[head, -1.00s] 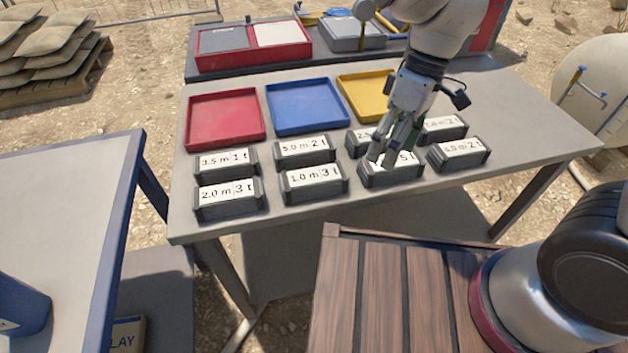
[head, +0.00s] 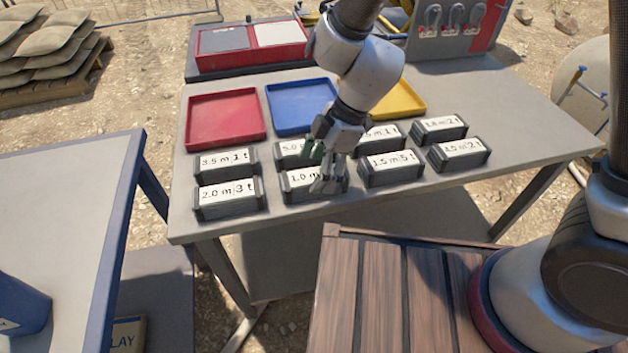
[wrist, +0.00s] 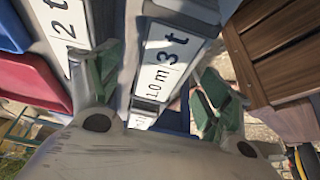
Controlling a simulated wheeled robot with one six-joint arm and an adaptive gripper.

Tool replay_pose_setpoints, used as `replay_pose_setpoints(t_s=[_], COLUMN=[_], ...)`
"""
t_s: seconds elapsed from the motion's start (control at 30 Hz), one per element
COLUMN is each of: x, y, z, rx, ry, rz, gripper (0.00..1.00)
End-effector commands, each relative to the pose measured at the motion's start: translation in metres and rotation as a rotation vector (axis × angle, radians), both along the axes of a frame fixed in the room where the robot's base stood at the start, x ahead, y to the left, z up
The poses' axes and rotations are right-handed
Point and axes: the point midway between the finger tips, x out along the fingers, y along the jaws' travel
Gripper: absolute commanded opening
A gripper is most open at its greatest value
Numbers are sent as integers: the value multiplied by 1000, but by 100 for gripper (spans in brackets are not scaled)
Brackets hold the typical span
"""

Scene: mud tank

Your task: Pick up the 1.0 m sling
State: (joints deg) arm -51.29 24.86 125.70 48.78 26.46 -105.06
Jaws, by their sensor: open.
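The 1.0 m sling (head: 300,184) is a dark block with a white label reading "1.0 m 3 t", in the front row of the grey table. In the head view my gripper (head: 325,183) is over its right part and hides some of the label. In the wrist view the 1.0 m sling's label (wrist: 168,62) shows between the two green-padded fingers of my gripper (wrist: 158,85). The fingers are apart and nothing is held. I cannot tell whether they touch the block.
Close neighbours are the 2.0 m block (head: 228,198) on the left, the 5.0 m block (head: 290,149) behind and the 1.5 m 5 t block (head: 391,168) on the right. Red (head: 226,117), blue (head: 290,105) and yellow (head: 410,98) trays lie behind. A wooden deck (head: 390,290) is in front.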

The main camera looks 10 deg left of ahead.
Motion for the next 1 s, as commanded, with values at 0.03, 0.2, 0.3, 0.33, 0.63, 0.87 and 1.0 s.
replay_pose_setpoints(t_s=[0.03, 0.2, 0.3, 0.33, 0.63, 0.87, 1.0], x=[-2, -3, -3, -3, -3, -3, -3], y=[3, 8, 8, 8, 8, 8, 8], z=[-8, -20, -21, -20, -20, -20, -17], rx=[-3, 0, 0, 0, 0, 1, 1], ry=[4, 0, 1, 1, 1, 1, 0], rz=[-1, -1, -2, -2, -2, -2, -1], gripper=[79, 79, 79, 79, 37, 18, 18])
